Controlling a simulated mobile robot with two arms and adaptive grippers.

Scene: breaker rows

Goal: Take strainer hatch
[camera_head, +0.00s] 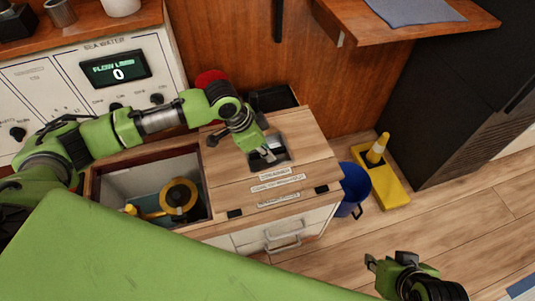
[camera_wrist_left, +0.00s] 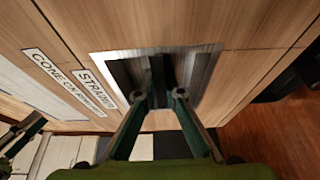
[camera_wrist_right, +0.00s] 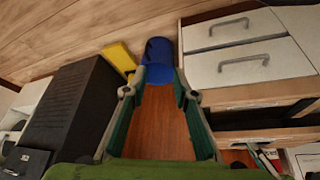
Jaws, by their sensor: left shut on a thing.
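The strainer hatch (camera_head: 235,170) is a light wooden panel on top of the cabinet, with a square metal recess and labels reading "STRAINER". It lies flat, beside an open compartment. My left gripper (camera_head: 268,155) reaches down into the recess. In the left wrist view, my left gripper (camera_wrist_left: 161,92) is shut on the hatch's handle, a dark bar in the metal recess (camera_wrist_left: 205,60); the fingertips partly hide the bar. My right gripper (camera_head: 372,263) is at the lower right, away from the hatch. In the right wrist view its fingers (camera_wrist_right: 158,90) are spread and empty.
Left of the hatch, an open compartment (camera_head: 150,165) holds a yellow-rimmed round part (camera_head: 179,196). A control panel (camera_head: 75,75) stands behind. A wooden shelf (camera_head: 430,30) overhangs the back right.

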